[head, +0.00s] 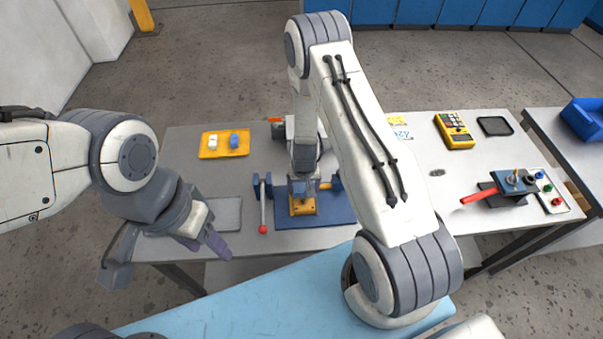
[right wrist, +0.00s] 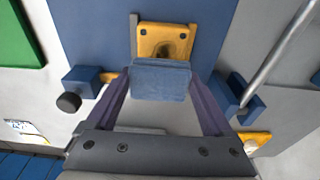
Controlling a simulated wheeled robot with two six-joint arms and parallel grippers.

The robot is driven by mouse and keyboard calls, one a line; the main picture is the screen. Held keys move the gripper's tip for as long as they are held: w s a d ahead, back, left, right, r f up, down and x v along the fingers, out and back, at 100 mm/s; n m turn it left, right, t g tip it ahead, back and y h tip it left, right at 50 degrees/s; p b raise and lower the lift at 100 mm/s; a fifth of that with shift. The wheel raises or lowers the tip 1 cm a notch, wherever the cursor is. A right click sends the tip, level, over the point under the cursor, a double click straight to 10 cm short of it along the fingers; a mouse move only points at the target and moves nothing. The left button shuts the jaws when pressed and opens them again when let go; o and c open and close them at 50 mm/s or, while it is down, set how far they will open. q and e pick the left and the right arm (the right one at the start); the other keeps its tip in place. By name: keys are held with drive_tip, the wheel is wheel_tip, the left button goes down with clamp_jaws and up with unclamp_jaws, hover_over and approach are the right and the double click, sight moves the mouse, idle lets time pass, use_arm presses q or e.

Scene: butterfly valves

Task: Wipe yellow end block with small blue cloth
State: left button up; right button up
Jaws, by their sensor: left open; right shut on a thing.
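The yellow end block (head: 300,207) stands on a blue mat (head: 340,211) in the middle of the table. In the right wrist view the yellow end block (right wrist: 151,34) shows its top face, with a dark round opening and two bolts. My right gripper (right wrist: 162,82) is shut on the small blue cloth (right wrist: 160,84), a folded pad between its fingers. The cloth overlaps the block's near edge in that view; I cannot tell whether they touch. In the head view my arm partly hides this spot. My left gripper (head: 165,256) is open and empty at the table's front left edge.
A yellow tray (head: 205,153) with a white and a blue piece lies at the back left. Blue clamps flank the block, with a red-tipped bar (head: 263,205) at left. A red-handled valve (head: 480,195) and yellow meter (head: 455,131) are at right. A grey tray (head: 228,212) lies front left.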

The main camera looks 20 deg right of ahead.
sight(303, 186)
drive_tip(key=shift+w+r+p, duration=0.2)
drive_tip(key=shift+r+p, duration=0.45)
drive_tip(key=shift+r, duration=0.2)
drive_tip(key=shift+s+r+p, duration=0.15)
drive_tip(key=shift+r+p, duration=0.5)
drive_tip(key=shift+r, duration=0.2)
drive_tip(key=shift+r+p, duration=0.55)
drive_tip(key=shift+r, duration=0.4)
drive_tip(key=shift+f, duration=0.1)
